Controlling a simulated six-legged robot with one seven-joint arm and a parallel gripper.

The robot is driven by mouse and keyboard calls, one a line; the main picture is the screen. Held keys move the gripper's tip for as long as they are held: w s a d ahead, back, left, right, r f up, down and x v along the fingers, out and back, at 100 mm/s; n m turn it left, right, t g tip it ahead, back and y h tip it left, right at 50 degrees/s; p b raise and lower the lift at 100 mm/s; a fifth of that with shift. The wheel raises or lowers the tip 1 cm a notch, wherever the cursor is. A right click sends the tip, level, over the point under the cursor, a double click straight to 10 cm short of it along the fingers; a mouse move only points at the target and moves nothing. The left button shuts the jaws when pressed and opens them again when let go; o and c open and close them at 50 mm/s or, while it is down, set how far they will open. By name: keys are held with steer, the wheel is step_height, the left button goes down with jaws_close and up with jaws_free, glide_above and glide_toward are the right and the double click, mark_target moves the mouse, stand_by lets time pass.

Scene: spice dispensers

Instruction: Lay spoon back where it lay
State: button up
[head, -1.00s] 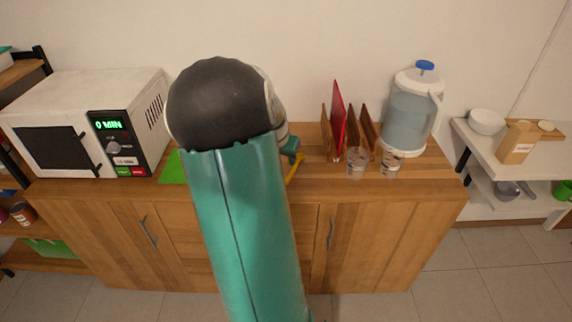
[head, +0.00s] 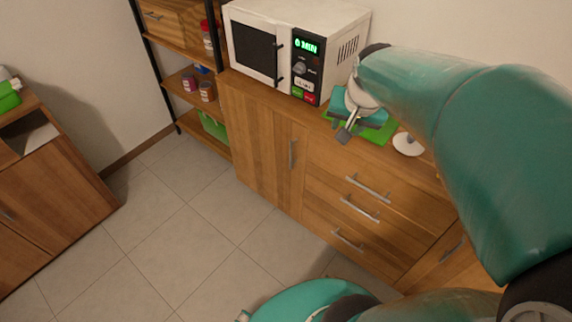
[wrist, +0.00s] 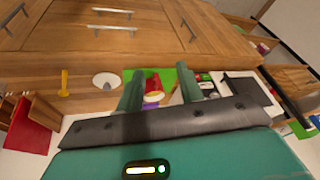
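My gripper (head: 346,132) hangs over the counter by a green board (head: 388,133) in the head view. In the wrist view my gripper's two fingers (wrist: 160,92) stand well apart, and I see nothing clamped between them. A slim yellow object (wrist: 64,82) lies on the counter at the left of the wrist view. It may be the spoon, but I cannot tell. My arm hides part of the counter in the head view.
A white microwave (head: 292,45) stands left of the green board. A round white dish (head: 408,144) stands right of it and also shows in the wrist view (wrist: 107,81). A red upright thing (wrist: 28,130) is at the wrist view's left. Shelves (head: 185,80) stand beyond the microwave; the floor is clear.

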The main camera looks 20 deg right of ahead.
steer(key=s+a+r+n, duration=0.1)
steer(key=s+a+n, duration=0.1)
steer(key=a, duration=0.4)
steer(key=s+a+r+n+y, duration=0.1)
steer(key=s+a+n, duration=0.2)
steer(key=a, duration=0.3)
steer(key=s+a+r+n+t, duration=0.1)
steer(key=s+a+n, duration=0.1)
steer(key=a, duration=0.4)
steer(key=shift+s+a+n+y, duration=0.3)
steer(key=shift+s+n, duration=0.1)
steer(key=shift+s, duration=0.4)
steer(key=shift+d, duration=0.25)
